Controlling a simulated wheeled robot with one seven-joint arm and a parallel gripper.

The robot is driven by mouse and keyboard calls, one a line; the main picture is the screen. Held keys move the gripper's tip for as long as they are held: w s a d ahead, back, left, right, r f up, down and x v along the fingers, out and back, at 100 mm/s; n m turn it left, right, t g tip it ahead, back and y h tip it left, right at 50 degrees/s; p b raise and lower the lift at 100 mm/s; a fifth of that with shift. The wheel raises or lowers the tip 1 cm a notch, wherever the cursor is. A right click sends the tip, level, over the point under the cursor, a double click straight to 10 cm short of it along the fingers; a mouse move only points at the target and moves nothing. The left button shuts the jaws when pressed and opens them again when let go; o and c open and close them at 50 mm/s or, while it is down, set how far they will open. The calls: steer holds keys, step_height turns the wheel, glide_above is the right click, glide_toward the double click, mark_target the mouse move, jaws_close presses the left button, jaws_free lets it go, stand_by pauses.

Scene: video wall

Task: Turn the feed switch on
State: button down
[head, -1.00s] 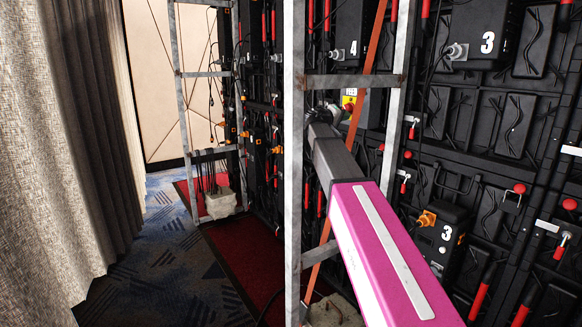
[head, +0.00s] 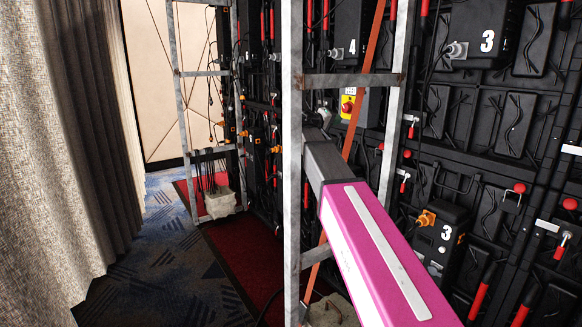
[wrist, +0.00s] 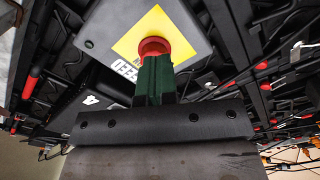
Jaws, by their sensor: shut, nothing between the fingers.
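The feed switch is a red round knob (wrist: 154,47) on a yellow plate (wrist: 140,28), set on a grey box (wrist: 90,35) lettered "FEED". In the head view the knob (head: 347,107) and its box (head: 363,108) show behind the metal frame, partly crossed by an orange strap. In the wrist view my gripper (wrist: 153,62) is shut and empty, its dark green fingertips right at the knob and overlapping its lower edge. I cannot tell whether they touch it. The knob's on or off position is unclear.
A pale metal upright (head: 293,160) stands close beside my arm, with a crossbar (head: 350,80) above it. The orange strap (head: 364,70) runs diagonally near the box. Black panels with cables and red handles fill the right.

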steer(key=shift+a+r, duration=0.1)
steer(key=shift+s+a+r, duration=0.1)
steer(key=shift+s+r, duration=0.25)
steer(key=shift+r, duration=0.3)
steer(key=shift+s+r, duration=0.3)
steer(key=shift+r, duration=0.35)
steer(key=shift+w, duration=0.1)
